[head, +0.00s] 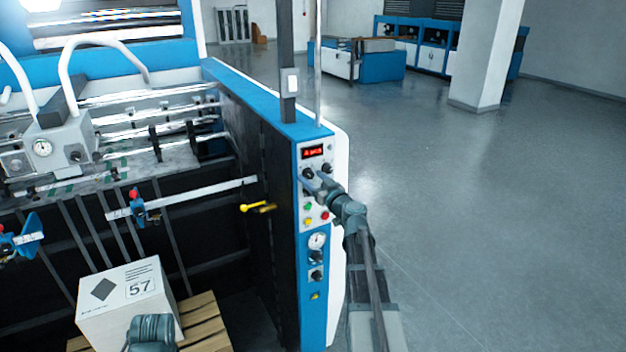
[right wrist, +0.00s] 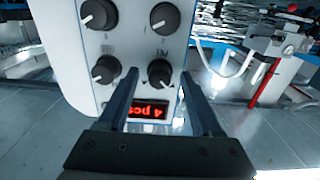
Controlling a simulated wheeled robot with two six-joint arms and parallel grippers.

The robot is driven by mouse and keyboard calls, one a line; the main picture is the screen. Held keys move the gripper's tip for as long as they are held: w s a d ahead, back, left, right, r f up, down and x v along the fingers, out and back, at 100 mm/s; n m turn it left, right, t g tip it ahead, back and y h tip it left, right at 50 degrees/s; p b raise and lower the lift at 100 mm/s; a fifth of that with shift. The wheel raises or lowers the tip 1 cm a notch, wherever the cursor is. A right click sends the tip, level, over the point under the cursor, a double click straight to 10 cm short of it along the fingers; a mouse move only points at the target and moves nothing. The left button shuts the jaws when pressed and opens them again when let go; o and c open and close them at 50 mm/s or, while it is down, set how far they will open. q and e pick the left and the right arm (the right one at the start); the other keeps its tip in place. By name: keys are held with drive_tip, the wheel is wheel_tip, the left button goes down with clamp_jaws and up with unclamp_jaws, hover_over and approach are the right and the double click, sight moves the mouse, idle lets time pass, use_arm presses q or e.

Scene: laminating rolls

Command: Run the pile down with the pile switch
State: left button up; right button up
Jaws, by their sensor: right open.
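The control panel (head: 312,235) on the blue machine post has a red display (head: 312,152), several dark knobs and coloured buttons. My right gripper (head: 314,183) is open in front of the upper panel. In the right wrist view, its open fingers (right wrist: 160,92) straddle the line of a dark knob (right wrist: 160,73), with the red display (right wrist: 147,112) seen between them. Contact cannot be told, nor which knob is the pile switch, as labels are too small. A white block marked 57 (head: 125,297) sits on a wooden pallet (head: 205,325). My left gripper does not show.
A yellow-handled lever (head: 252,208) sticks out of the dark machine side, left of the panel. Rollers and a gauge unit (head: 60,148) are at left. Open grey floor (head: 480,230) lies right, with a white pillar (head: 492,55) farther back.

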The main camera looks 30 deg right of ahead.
clamp_jaws()
drive_tip(key=shift+m, duration=0.4)
drive_tip(key=m, duration=0.3)
drive_tip(key=shift+m, duration=2.4)
unclamp_jaws()
